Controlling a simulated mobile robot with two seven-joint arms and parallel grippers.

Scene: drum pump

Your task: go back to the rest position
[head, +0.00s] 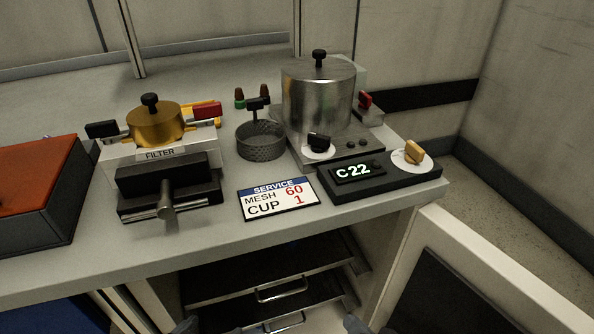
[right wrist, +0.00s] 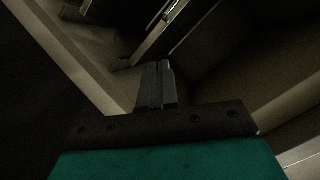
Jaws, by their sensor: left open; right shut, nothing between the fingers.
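My left gripper (head: 190,326) shows only as a small grey piece at the bottom edge of the head view, in front of the counter and low down. It is open, and most of it is cut off. A grey piece of my right arm (head: 354,324) shows at the same edge, further right. In the right wrist view my right gripper (right wrist: 157,84) is shut, with its dark fingers together and nothing between them. It points at a dim area of pale panels and dark gaps. Both grippers appear clear of the things on the counter.
The counter (head: 90,262) holds a filter unit (head: 160,154), a mesh basket (head: 261,142), a metal pot (head: 318,95), a service sign (head: 278,199), a C22 display (head: 352,172) and an orange-topped box (head: 40,175). Below are drawers (head: 275,275) and an open pale door (head: 500,270).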

